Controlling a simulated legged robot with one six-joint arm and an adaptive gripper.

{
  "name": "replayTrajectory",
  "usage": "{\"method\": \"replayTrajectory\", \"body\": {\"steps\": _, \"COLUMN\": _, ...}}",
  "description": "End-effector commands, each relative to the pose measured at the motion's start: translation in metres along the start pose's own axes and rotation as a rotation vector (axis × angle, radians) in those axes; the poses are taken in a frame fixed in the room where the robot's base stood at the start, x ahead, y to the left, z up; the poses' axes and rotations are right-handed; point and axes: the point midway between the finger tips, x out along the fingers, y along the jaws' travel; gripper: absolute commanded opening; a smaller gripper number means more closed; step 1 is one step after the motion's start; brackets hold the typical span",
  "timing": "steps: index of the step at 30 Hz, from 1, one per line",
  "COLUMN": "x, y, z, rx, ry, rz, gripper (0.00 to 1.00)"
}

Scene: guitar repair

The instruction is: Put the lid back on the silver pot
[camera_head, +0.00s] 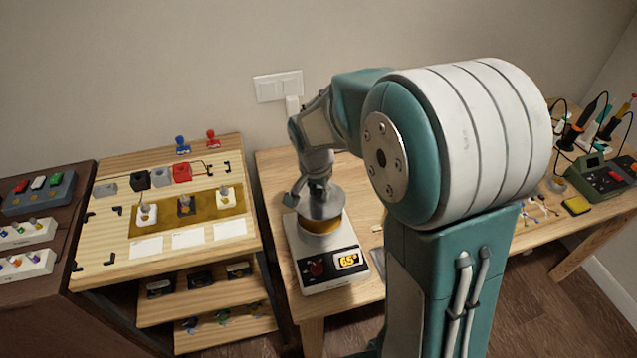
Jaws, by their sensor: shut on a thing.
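My gripper (317,186) is over the heater at the centre and is shut on the grey metal lid (322,207), a round disc held roughly level. The fingertips are small and partly hidden by my own arm links. Below the lid is the silver pot (322,237), standing on a white heater (325,274). A curved amber band shows between the lid's front edge and the pot's lower part. The lid covers most of the pot's top. I cannot tell whether the lid touches the rim or hangs just above it.
A wooden board (120,215) with switches stands at left. A soldering station (606,178) and tools are at right. My arm hides much of the table.

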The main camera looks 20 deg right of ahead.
Motion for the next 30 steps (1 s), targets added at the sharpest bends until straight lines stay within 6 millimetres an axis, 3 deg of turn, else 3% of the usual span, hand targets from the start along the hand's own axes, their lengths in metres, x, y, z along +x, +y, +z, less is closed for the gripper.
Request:
{"method": "replayTrajectory", "body": {"steps": 15, "x": 0.044, "y": 0.000, "z": 0.007, "rx": -0.001, "ry": -0.002, "rz": 0.003, "gripper": 0.00}}
{"method": "replayTrajectory", "body": {"steps": 30, "x": 0.051, "y": 0.000, "z": 0.008, "rx": -0.001, "ry": 0.000, "rz": 0.001, "gripper": 0.00}}
